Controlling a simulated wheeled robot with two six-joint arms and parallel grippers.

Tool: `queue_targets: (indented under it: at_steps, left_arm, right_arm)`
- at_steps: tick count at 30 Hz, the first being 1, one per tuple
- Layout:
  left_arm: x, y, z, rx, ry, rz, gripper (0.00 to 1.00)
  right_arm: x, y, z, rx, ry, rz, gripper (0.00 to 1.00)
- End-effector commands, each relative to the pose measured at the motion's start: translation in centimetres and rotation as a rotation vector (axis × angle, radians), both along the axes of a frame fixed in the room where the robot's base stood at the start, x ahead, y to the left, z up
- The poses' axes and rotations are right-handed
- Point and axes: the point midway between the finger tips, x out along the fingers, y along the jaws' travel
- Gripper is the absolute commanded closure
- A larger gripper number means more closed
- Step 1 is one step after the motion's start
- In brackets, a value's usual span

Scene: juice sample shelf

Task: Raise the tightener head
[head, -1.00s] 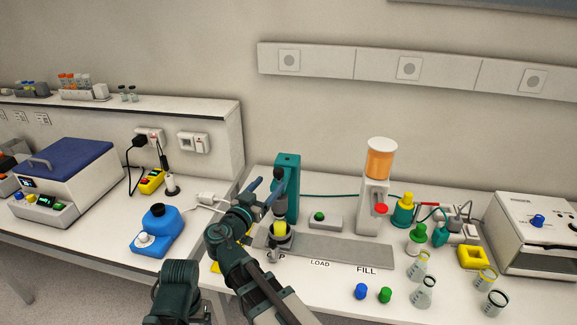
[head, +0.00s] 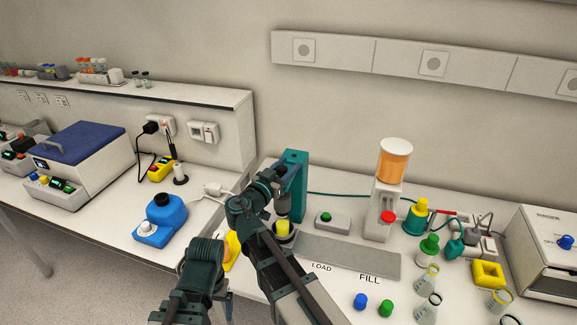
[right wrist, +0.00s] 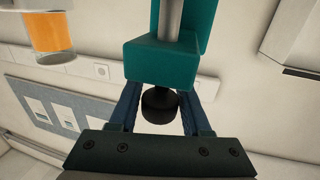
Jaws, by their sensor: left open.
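The teal tightener (head: 296,190) stands on the right-hand table. Its grey head (head: 284,206) hangs above a jar in a round holder (head: 281,236). In the right wrist view, which looks upside down, I see the teal block (right wrist: 160,62), a metal shaft and a black knob (right wrist: 159,106). My right gripper (right wrist: 159,92) has its two blue fingers on either side of this knob, with thin gaps showing. In the head view my right arm hides the knob and part of the jar. My left gripper (head: 195,280) is at the lower left, clear of the tightener; its fingers are hard to make out.
A grey strip marked LOAD and FILL (head: 350,258) runs right of the tightener. A small box with a green button (head: 332,222) and the orange juice dispenser (head: 391,190) stand behind it. Loose caps (head: 361,301) and several flasks are at the front right. A blue bottle-shaped device (head: 162,220) is left.

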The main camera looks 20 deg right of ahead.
Motion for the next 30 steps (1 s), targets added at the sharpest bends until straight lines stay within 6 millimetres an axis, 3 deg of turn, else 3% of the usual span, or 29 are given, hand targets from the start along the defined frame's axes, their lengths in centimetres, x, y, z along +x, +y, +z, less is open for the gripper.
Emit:
queue_targets:
  at_steps: [1,7,8,30]
  left_arm:
    - [0.0,0.0,0.0,0.0,0.0,0.0,0.13]
    - [0.01,0.0,0.0,0.0,0.0,0.0,0.13]
    - [0.01,0.0,0.0,0.0,0.0,0.0,0.13]
    - [0.01,0.0,0.0,0.0,0.0,0.0,0.13]
  right_arm:
    - [-0.01,-0.01,0.0,0.0,0.0,0.0,0.63]
    - [-0.01,-0.01,0.0,0.0,0.0,0.0,0.99]
    - [-0.01,0.0,0.0,0.0,0.0,0.0,1.0]
    - [-0.03,0.02,0.0,0.0,0.0,0.0,1.0]
